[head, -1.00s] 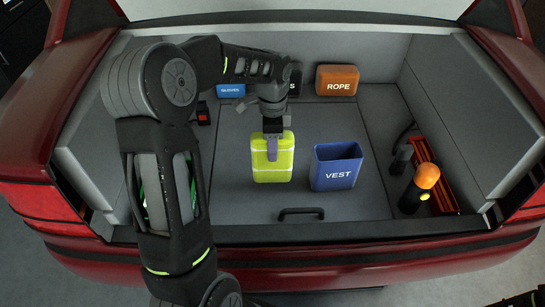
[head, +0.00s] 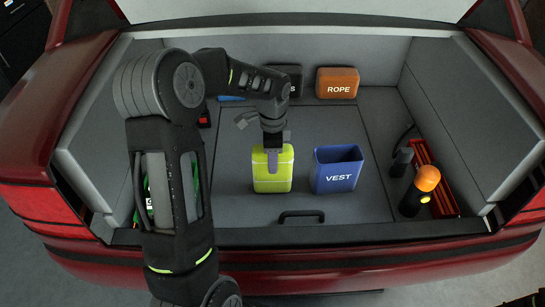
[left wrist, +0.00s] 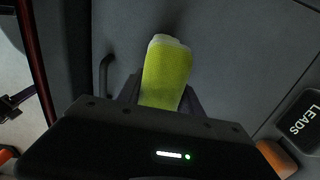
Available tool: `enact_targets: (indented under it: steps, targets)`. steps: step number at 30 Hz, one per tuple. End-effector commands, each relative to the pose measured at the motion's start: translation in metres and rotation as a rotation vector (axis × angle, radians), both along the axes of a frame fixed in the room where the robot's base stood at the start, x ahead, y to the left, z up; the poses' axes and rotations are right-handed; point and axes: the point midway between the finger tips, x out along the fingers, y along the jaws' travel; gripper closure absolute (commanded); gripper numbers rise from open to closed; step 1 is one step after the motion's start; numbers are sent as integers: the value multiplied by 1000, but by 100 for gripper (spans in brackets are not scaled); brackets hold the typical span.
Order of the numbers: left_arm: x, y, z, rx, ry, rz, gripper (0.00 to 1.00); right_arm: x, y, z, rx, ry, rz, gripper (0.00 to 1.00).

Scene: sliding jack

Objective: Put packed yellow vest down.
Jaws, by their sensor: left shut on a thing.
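The packed yellow vest (head: 272,178) is a bright yellow-green bundle, upright over the trunk floor, left of the blue bin marked VEST (head: 337,170). My left gripper (head: 272,158) comes from above and is shut on its upper part. A narrow gap shows between the vest and the bin. In the left wrist view the vest (left wrist: 166,72) stands between the fingers of my left gripper (left wrist: 160,95). I cannot tell whether its underside touches the floor. The bin's open top faces up, and its inside looks empty. My right gripper is not clearly in view.
An orange ROPE box (head: 337,83) and a dark LEADS box (left wrist: 300,118) stand at the back. A floor handle (head: 301,216) lies in front. An orange-topped flashlight (head: 424,184) and a red tool (head: 440,190) are at right. Floor around the vest is clear.

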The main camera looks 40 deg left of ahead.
Motion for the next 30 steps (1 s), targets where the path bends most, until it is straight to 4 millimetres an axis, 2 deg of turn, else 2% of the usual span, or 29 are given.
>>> enact_targets:
  steps: [1,2,9,17,21,26,30]
  targets:
    - [0,0,-3,0,0,0,100,0,0,-2,0,0,0,64]
    - [0,0,-2,0,0,0,54,0,0,-1,0,0,0,64]
    - [0,0,-2,-1,1,0,35,0,0,-1,0,0,0,64]
    - [0,0,0,0,0,0,35,0,0,0,0,0,0,64]
    - [1,0,6,0,-2,0,35,0,0,1,0,0,0,64]
    - [1,0,29,0,-4,0,35,0,0,2,0,0,0,64]
    - [1,0,57,1,-4,-1,35,0,0,3,0,0,0,64]
